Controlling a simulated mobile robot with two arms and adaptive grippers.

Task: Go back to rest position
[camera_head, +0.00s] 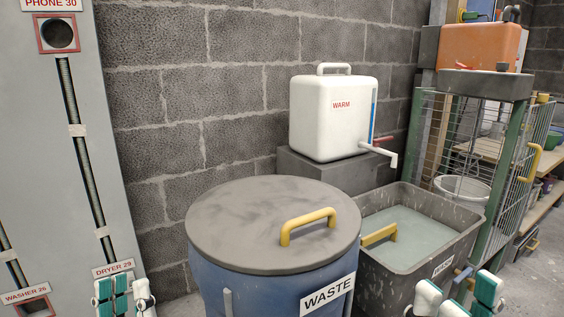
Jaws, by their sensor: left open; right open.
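My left gripper (123,292) shows at the bottom left, in front of the grey panel, with white and teal parts. It is open and I see nothing held in it. My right gripper (459,292) shows at the bottom right, in front of the grey wash tub (385,277). Its fingers are apart with nothing between them. Both grippers are cut off by the lower edge of the view.
A blue WASTE barrel (255,292) with a grey lid (240,220) and yellow handle stands between the grippers. A white WARM container (325,120) sits on a block behind. A wire cage (505,165) is at the right. A panel (105,175) carries conduits at the left.

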